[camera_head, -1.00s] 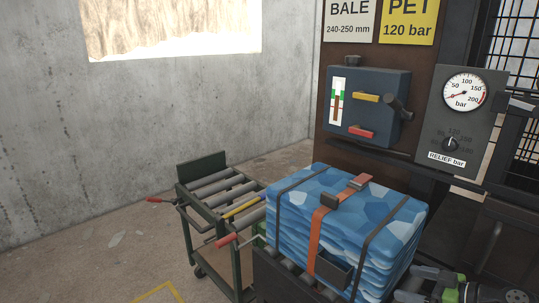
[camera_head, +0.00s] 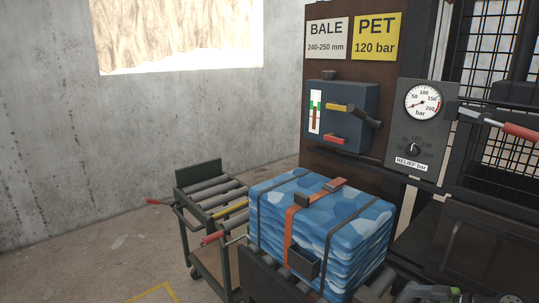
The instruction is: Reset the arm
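My arm shows only as a small grey and green part at the bottom right edge of the head view. My gripper itself cannot be made out there, so I cannot see its fingers or anything in them. A blue strapped bale (camera_head: 325,222) sits in front of the press, bound by dark straps and one orange strap with a buckle on top.
A roller cart (camera_head: 212,205) with red-tipped handles stands left of the bale. Behind are a blue control box (camera_head: 342,112), a pressure gauge (camera_head: 422,102) reading low, a relief knob (camera_head: 412,149) and a red-handled lever (camera_head: 520,131) at right.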

